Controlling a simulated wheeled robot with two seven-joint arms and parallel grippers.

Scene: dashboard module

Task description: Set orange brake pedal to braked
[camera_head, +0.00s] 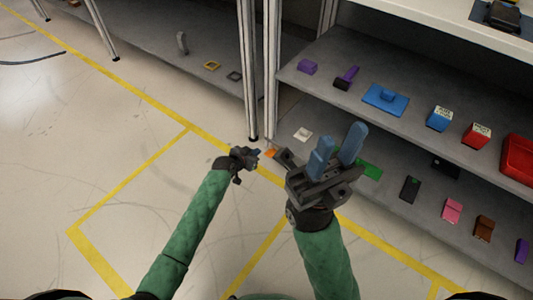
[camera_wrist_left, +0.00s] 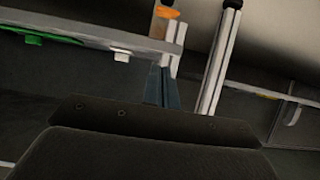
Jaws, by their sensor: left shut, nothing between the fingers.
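The orange brake pedal (camera_head: 270,153) shows as a small orange patch at the left end of the lower shelf, by the shelf post. In the left wrist view its orange part (camera_wrist_left: 167,12) is near the top, beyond the fingertips; its exact position is too small to tell. My left gripper (camera_head: 258,154) is shut and empty, just left of the pedal; I cannot tell whether they touch. Its blue fingers show together in the left wrist view (camera_wrist_left: 164,86). My right gripper (camera_head: 337,150) is open and empty, raised in front of the lower shelf, and hides part of it.
A metal post (camera_head: 269,80) stands at the shelf corner. A white part (camera_head: 302,134) and a green part (camera_head: 370,170) lie on the lower shelf. Blue, red and purple parts, such as the blue block (camera_head: 386,99), sit on the shelf above. The floor at left is free.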

